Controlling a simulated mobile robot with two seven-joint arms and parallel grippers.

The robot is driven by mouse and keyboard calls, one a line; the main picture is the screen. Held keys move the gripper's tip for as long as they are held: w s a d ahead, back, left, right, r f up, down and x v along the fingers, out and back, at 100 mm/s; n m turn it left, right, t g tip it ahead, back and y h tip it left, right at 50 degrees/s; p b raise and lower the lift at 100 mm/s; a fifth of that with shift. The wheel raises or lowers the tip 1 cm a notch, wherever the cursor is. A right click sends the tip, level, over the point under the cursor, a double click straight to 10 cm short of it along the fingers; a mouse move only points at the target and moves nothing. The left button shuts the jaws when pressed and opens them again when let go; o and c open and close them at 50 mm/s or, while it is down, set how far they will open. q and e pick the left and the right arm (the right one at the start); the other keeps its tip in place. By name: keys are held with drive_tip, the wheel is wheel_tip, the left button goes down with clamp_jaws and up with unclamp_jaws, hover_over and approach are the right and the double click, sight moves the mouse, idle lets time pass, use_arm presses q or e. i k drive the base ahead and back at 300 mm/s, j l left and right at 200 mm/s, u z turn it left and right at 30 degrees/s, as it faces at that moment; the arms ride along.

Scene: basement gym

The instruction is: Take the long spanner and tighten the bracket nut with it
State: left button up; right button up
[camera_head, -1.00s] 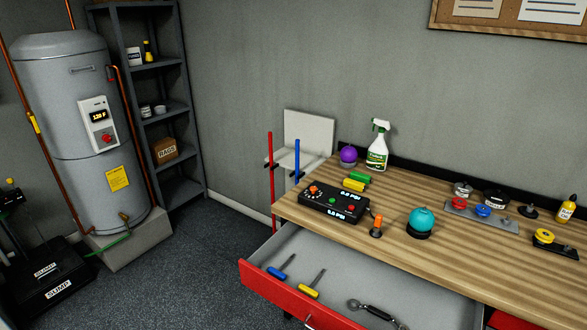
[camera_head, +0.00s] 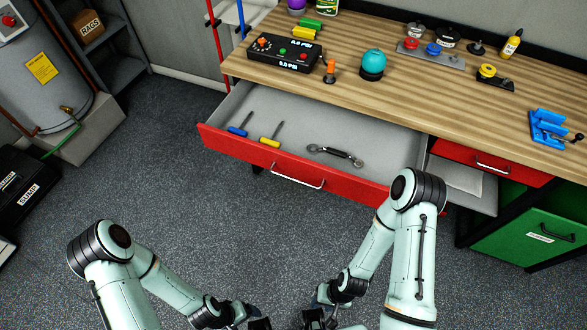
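A long dark spanner (camera_head: 340,156) with bright metal ends lies in the open red-fronted drawer (camera_head: 385,128), right of two screwdrivers. I cannot pick out the bracket nut in this view. My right gripper (camera_head: 316,318) is at the bottom edge, over the floor, well below the drawer in the picture. My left gripper (camera_head: 259,324) is just left of it, cut off by the bottom edge. Both are apart from the spanner. Their fingers are too small and too cropped to show whether they are open or shut.
A blue screwdriver (camera_head: 240,125) and a yellow one (camera_head: 271,135) share the drawer. The wooden bench (camera_head: 440,93) above holds a control box (camera_head: 285,52), a teal ball (camera_head: 372,62) and a blue vise (camera_head: 550,126). A green cabinet (camera_head: 525,233) stands right. Floor before the drawer is clear.

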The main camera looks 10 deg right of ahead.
sight(336, 153)
drive_tip(key=z, duration=1.7)
drive_tip(key=i+z, duration=0.1)
drive_tip(key=i+l+u, duration=0.15)
drive_tip(key=i+l, duration=0.45)
drive_tip(key=u, duration=1.55)
drive_tip(key=k+j, duration=0.05)
